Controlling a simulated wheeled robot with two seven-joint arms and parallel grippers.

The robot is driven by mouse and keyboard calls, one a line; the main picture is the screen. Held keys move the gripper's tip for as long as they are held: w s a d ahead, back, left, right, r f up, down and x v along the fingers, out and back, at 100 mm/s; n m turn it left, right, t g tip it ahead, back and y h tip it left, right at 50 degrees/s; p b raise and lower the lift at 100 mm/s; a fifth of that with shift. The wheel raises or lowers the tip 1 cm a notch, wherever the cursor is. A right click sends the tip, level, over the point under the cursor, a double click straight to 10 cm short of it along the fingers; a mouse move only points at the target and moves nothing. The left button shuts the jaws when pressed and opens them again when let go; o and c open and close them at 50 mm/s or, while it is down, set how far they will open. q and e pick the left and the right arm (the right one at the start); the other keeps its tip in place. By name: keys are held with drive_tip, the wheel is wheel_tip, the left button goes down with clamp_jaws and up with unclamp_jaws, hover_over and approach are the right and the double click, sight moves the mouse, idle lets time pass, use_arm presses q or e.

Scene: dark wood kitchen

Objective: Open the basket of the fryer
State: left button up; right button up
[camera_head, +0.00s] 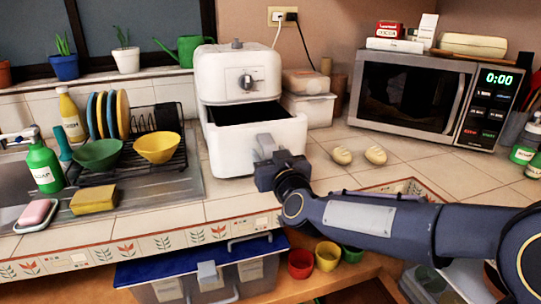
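The white fryer (240,72) stands on the tiled counter, with a dial on its front. Its basket (228,145) is pulled out toward me, and the dark inside shows from above. My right gripper (266,150) is at the front of the basket, at its grey handle. The gripper's dark body covers part of the handle, and I cannot make out whether the fingers are closed around it. My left gripper is not in view.
A dish rack with a green bowl (98,154) and a yellow bowl (158,147) stands left of the fryer. A microwave (412,95) is at the right. Two pale oval items (374,155) lie on the counter. Small coloured bowls (327,256) sit on a lower shelf.

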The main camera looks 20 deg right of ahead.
drive_tip(key=shift+s, duration=0.1)
drive_tip(key=s+p, duration=0.1)
drive_tip(key=s, duration=0.6)
drive_tip(key=shift+s+d, duration=0.15)
drive_tip(key=shift+s, duration=0.2)
drive_tip(key=s+d+f+m+g+y, duration=0.1)
drive_tip(key=s+d+f+g+y, duration=0.1)
drive_tip(key=s+f+g, duration=0.8)
drive_tip(key=s+d+f+m+g+y, duration=0.15)
drive_tip(key=s+f, duration=0.55)
drive_tip(key=s, duration=0.8)
wheel_tip(320, 180, up, 17)
drive_tip(key=p, duration=1.6)
drive_tip(key=shift+s+a+g+p, duration=0.15)
drive_tip(key=shift+s+g+p, duration=0.15)
drive_tip(key=shift+g, duration=0.15)
